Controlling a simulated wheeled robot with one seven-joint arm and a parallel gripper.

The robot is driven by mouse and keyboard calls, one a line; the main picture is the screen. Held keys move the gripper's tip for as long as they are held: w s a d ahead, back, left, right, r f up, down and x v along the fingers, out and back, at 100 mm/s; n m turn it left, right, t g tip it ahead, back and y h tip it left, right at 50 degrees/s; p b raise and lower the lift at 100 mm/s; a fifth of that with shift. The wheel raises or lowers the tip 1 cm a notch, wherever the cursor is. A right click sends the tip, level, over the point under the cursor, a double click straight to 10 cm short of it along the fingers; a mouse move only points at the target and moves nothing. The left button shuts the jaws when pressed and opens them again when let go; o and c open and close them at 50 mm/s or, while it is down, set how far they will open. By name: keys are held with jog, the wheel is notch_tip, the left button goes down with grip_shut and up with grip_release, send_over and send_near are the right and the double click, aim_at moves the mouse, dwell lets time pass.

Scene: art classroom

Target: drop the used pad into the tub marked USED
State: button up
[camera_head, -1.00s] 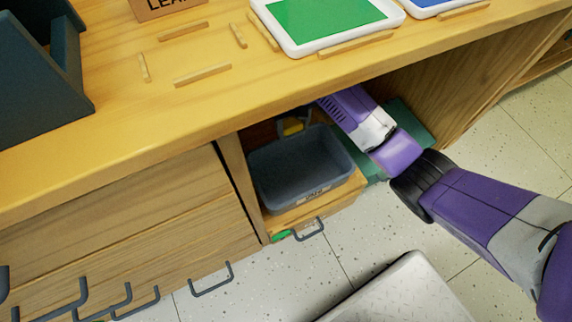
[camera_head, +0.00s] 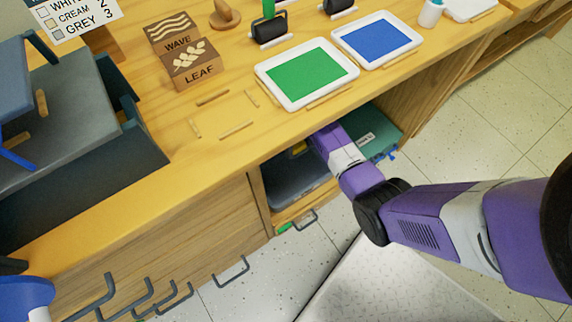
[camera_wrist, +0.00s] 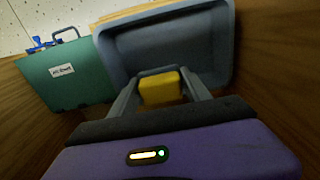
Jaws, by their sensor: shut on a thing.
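My gripper (camera_wrist: 161,84) is shut on a yellow pad (camera_wrist: 160,90), one finger on each side of it. In the head view my arm reaches into the open bay under the tabletop, where a bit of yellow (camera_head: 299,148) shows. A grey-blue tub (camera_head: 283,195) sits in that bay, partly hidden by the tabletop and my arm. In the wrist view the open tub (camera_wrist: 228,40) lies just beyond my fingertips, and the pad overlaps its near side in the picture. I cannot tell whether the pad is inside the rim. No tub marking is readable now.
A teal case (camera_wrist: 65,75) with a white label and handle stands beside the tub. The tabletop (camera_head: 190,165) overhangs the bay closely. Drawer handles (camera_head: 232,272) stick out at the front. Green (camera_head: 306,76) and blue (camera_head: 376,40) trays lie on top.

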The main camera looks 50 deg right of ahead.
notch_tip(320, 180, down, 6)
jog(key=b, duration=0.6)
jog(key=o, duration=1.7)
jog(key=shift+c, duration=0.2)
jog(key=shift+r+p, duration=1.45)
jog(key=shift+r, duration=2.4)
jog(key=shift+s+r+p, duration=0.1)
jog(key=shift+r+p, duration=1.9)
jog(key=shift+p, duration=0.5)
